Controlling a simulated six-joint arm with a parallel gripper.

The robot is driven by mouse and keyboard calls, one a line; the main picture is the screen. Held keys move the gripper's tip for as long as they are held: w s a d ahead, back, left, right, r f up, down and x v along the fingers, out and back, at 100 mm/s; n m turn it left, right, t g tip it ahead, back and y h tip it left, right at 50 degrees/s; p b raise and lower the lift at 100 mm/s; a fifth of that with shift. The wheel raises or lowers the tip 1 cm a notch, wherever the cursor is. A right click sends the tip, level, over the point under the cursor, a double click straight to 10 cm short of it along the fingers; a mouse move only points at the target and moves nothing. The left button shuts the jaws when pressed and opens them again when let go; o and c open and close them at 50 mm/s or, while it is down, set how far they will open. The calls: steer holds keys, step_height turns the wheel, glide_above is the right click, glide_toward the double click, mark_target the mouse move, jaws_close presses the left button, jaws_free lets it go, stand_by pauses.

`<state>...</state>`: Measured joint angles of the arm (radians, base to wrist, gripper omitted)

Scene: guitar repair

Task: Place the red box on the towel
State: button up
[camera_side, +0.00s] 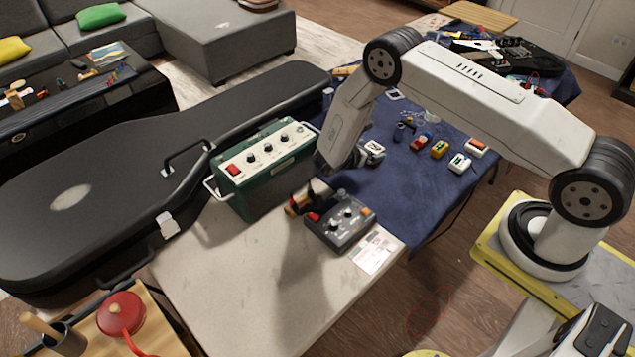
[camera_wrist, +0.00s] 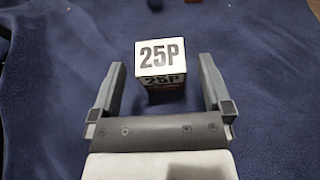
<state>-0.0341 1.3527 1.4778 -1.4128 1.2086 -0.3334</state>
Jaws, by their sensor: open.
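My gripper (camera_wrist: 161,64) is open, with its two fingers on either side of a small box with a white "25P" top (camera_wrist: 161,56) in the wrist view. The box's front side is dark with a little red, and blue cloth lies under it. In the side view my gripper (camera_side: 358,157) is low over the left part of the blue towel (camera_side: 400,190), beside a white-topped box (camera_side: 374,148). Its fingers are mostly hidden there. A small red and white box (camera_side: 419,143) sits on the towel farther right. I cannot tell whether the fingers touch the 25P box.
Yellow (camera_side: 439,149), green-white (camera_side: 460,163) and orange-white (camera_side: 476,146) boxes stand on the towel. A green amplifier (camera_side: 262,170) and a dark pedal device (camera_side: 340,222) stand close to my gripper. A black guitar case (camera_side: 110,190) lies left. The pale tabletop's front is clear (camera_side: 240,290).

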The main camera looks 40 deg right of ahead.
steer(key=v, duration=0.9)
stand_by(0.4)
steer(key=s+a+r+m+t+y, duration=0.1)
steer(key=s+a+r+m+y, duration=0.2)
steer(key=s+r+m+y, duration=0.3)
steer(key=s+a+r+m+t+y, duration=0.1)
steer(key=s+a+r+m+y, duration=0.2)
steer(key=s+r+m+y, duration=0.4)
steer(key=shift+s+a+r+m+t, duration=0.3)
steer(key=shift+s+r+m, duration=1.55)
steer(key=shift+r+m, duration=0.75)
steer(key=shift+c, duration=0.2)
